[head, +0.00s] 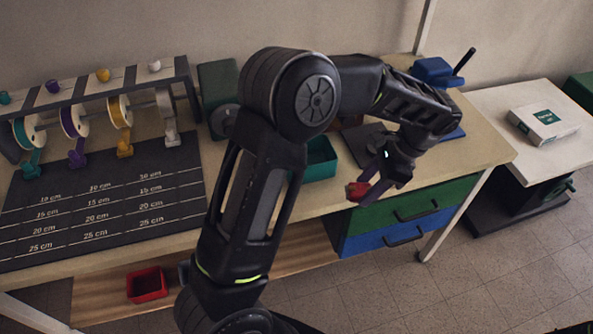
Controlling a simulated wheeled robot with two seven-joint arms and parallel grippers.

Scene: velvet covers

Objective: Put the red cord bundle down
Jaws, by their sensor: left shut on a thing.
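My left gripper (372,181) shows right of the picture's middle, beyond the bend of my left arm. It is shut on a small red cord bundle (356,191). The bundle appears in front of the table's front edge, above the drawers; its exact height is hard to tell. My right gripper is not in view.
A table (490,150) bears a black measuring mat (100,205), a spool rack (85,90) and a green tray (320,160). Green (440,196) and blue (375,241) drawers sit below. A red bin (147,284) is on the lower shelf. A white box (543,123) lies on the right table.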

